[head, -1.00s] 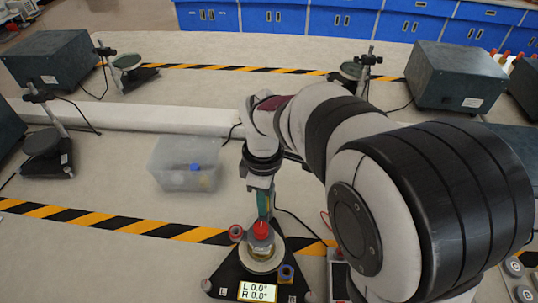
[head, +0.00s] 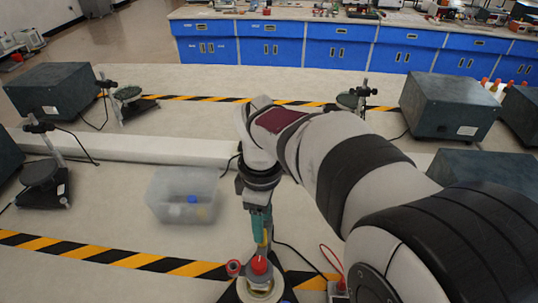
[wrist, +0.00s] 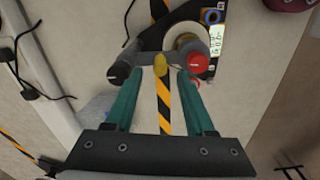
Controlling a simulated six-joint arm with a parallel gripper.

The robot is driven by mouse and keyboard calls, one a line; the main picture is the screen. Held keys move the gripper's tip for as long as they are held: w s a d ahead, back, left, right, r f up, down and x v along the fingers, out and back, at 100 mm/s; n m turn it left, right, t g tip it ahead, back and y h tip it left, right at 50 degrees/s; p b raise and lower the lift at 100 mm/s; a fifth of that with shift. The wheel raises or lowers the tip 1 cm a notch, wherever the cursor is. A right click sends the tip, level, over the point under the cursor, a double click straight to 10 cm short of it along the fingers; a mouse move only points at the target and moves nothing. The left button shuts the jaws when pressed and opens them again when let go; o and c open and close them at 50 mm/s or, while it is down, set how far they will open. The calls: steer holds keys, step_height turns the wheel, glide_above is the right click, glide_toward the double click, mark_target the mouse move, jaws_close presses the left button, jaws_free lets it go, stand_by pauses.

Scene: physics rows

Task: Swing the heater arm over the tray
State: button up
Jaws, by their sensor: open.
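A device with a black triangular base (wrist: 185,13) and a white round plate (wrist: 185,32) stands below my gripper. Its grey cross bar (wrist: 145,58) has a dark knob (wrist: 118,73) at one end, a red knob (wrist: 198,63) at the other and a yellow peg (wrist: 160,65) between. I cannot tell which part is the heater arm or the tray. My gripper (wrist: 158,78) is open, its teal fingertips either side of the yellow peg in the picture; contact is unclear. In the head view the gripper (head: 262,240) points down behind the red knob (head: 259,265). The device's front is cut off there.
A translucent bin (head: 178,188) stands left of my gripper. Grey boxes (head: 450,105) and stands with round dishes (head: 40,172) stand around the bench. A pale raised strip (head: 130,147) crosses behind the bin. Cables lie near the device.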

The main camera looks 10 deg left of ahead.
step_height(320, 180, up, 11)
steer(key=s+d+f+m+y, duration=0.1)
steer(key=s+d+f+m, duration=0.4)
steer(key=s+m, duration=0.5)
steer(key=s+d+f+m, duration=0.6)
steer(key=s+m, duration=0.4)
steer(key=m, duration=0.2)
steer(key=shift+d+f+y, duration=0.2)
steer(key=shift+d+y, duration=0.05)
steer(key=shift+y, duration=0.15)
stand_by(0.3)
